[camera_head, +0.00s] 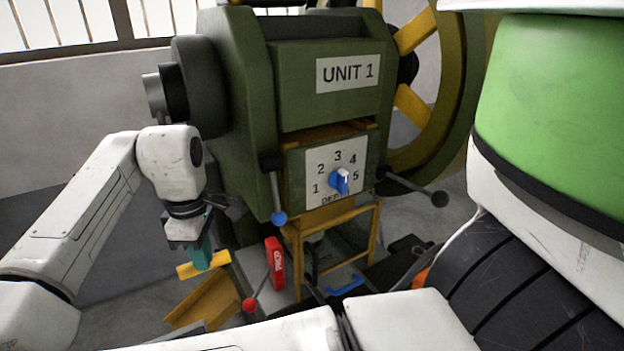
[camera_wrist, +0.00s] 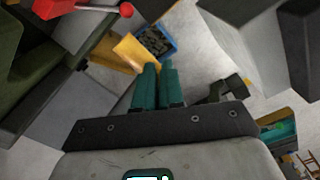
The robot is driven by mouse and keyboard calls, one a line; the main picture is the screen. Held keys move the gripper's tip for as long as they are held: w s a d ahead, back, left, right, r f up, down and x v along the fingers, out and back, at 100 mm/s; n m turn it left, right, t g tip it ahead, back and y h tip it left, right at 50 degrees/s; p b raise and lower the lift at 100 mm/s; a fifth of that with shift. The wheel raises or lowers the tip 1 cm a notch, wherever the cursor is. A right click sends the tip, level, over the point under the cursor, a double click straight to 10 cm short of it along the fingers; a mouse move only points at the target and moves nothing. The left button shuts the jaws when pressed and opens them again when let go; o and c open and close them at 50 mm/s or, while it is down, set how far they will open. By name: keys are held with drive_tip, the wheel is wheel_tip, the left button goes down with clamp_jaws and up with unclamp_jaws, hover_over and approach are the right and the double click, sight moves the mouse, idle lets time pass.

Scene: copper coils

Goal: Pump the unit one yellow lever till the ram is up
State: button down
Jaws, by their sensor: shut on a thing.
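The unit one machine is a green housing (camera_head: 330,105) with a white "UNIT 1" label. The yellow lever (camera_head: 188,271) shows as a short yellow bar low at its left side. My gripper (camera_head: 203,262) points down with its teal fingers at the middle of this bar, shut on it. In the wrist view my teal fingers (camera_wrist: 158,75) are close together and a yellow part shows just beyond their tips; I cannot tell there whether it is the lever. I cannot make out the ram clearly.
A depth dial (camera_head: 339,181) with a blue knob points near 5. A yellow chute (camera_head: 207,303) is below. The wrist view shows a blue bin (camera_wrist: 172,50).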

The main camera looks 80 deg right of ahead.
drive_tip(key=s+a+r+p, duration=0.3)
drive_tip(key=a+r+p, duration=0.1)
drive_tip(key=r+p, duration=0.6)
drive_tip(key=shift+s+a+r+p, duration=0.2)
drive_tip(key=shift+r+p, duration=0.15)
drive_tip(key=shift+r, duration=0.2)
drive_tip(key=shift+w+d+f, duration=0.1)
drive_tip(key=shift+f, duration=0.65)
drive_tip(key=shift+w+d+f+b, duration=0.25)
drive_tip(key=shift+f+b, duration=0.2)
drive_tip(key=shift+f, duration=0.4)
drive_tip(key=shift+w+d+f+b, duration=0.1)
drive_tip(key=shift+d+f+b, duration=0.3)
drive_tip(key=shift+f, duration=0.5)
drive_tip(key=shift+w+d+f+b, duration=0.25)
drive_tip(key=shift+f+b, duration=0.2)
drive_tip(key=shift+f, duration=0.5)
